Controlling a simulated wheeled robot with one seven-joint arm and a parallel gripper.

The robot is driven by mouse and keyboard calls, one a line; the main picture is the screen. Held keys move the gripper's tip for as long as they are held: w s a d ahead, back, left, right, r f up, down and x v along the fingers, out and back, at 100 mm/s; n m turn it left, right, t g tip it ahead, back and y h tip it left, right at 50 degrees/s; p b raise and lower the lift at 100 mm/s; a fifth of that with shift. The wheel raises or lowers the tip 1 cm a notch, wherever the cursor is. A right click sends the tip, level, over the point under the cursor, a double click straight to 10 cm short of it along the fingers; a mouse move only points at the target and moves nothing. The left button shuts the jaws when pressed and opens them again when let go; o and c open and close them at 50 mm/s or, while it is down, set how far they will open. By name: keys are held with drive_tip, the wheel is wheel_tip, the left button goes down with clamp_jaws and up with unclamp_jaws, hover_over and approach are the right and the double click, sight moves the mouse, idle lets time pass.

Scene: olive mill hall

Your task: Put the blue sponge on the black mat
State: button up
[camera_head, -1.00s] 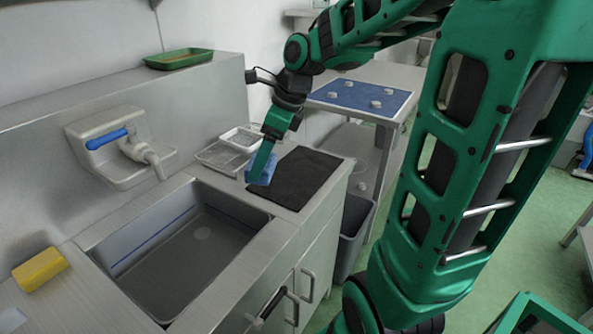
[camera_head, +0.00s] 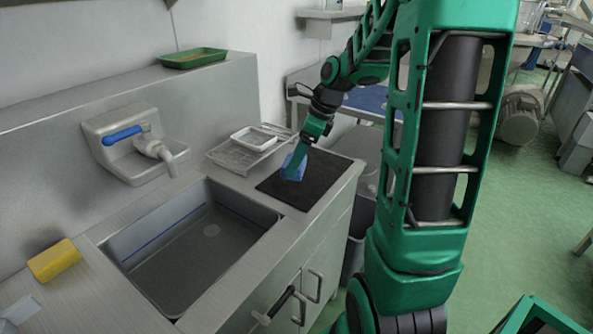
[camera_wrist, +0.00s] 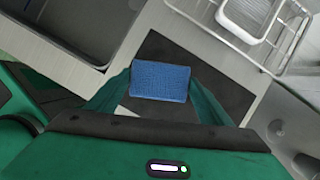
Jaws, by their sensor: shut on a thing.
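The blue sponge (camera_head: 294,167) is between the fingers of my gripper (camera_head: 297,163), over the black mat (camera_head: 317,187). In the wrist view the sponge (camera_wrist: 160,81) sits between both green fingertips, with the mat (camera_wrist: 205,62) behind and around it. My gripper is shut on the sponge and points down. The sponge is above the left part of the mat in the head view. I cannot tell whether its underside touches the mat. The mat lies flat on the steel counter, right of the sink.
A wire rack (camera_head: 232,158) with a white tray (camera_head: 254,138) stands just left of the mat. A yellow sponge (camera_head: 54,260) lies at the left; a green tray (camera_head: 193,58) is on the ledge.

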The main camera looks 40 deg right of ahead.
drive_tip(key=shift+w+d+f, duration=0.2)
drive_tip(key=shift+d+f, duration=0.15)
drive_tip(key=shift+d, duration=0.1)
drive_tip(key=shift+w+d+f, duration=0.2)
drive_tip(key=shift+d+f, duration=0.1)
drive_tip(key=shift+d, duration=0.15)
drive_tip(key=shift+f, duration=1.9)
drive_tip(key=shift+f, duration=0.1)
drive_tip(key=o, duration=1.3)
